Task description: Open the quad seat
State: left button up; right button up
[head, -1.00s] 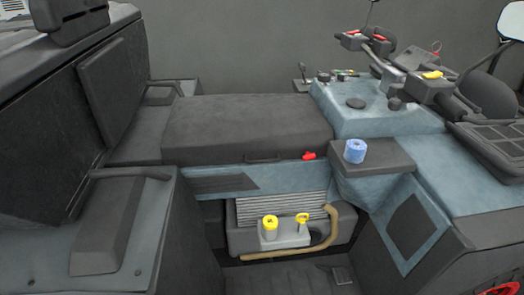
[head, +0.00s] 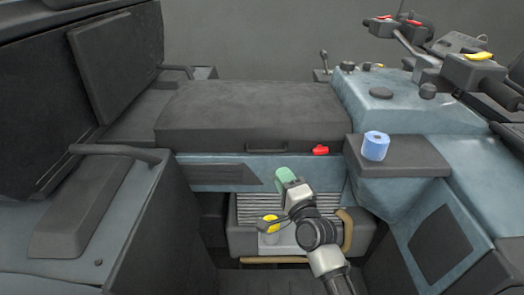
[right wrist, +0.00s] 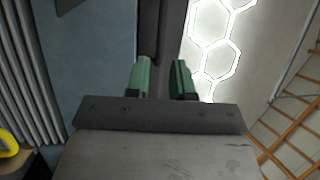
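The quad seat (head: 240,112) is a wide dark grey cushion that lies flat and closed over the blue body. A dark handle (head: 267,150) sits on its front edge, with a red latch (head: 320,150) to the right of it. My right gripper (head: 287,178) is in front of and below the seat's front edge, apart from the handle. In the right wrist view its two green fingers (right wrist: 161,77) are spread and nothing is held between them. A dark strip (right wrist: 150,35), likely the seat front, shows ahead of them. My left gripper is not in view.
A blue roll (head: 375,145) stands on a dark ledge (head: 415,160) to the right of the seat. A grab bar (head: 115,150) is at left. The space above the seat is clear.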

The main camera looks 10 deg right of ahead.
aim_at(268, 152)
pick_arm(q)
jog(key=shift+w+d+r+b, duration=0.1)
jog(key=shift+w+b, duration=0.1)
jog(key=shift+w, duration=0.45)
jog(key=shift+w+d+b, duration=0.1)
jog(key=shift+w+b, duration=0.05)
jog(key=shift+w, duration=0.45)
pick_arm(e)
jog(key=x, duration=1)
jog(key=shift+w+a+r, duration=0.15)
jog(key=shift+w+r, duration=0.05)
jog(key=shift+w, duration=0.1)
jog(key=shift+c, duration=0.5)
grip_shut()
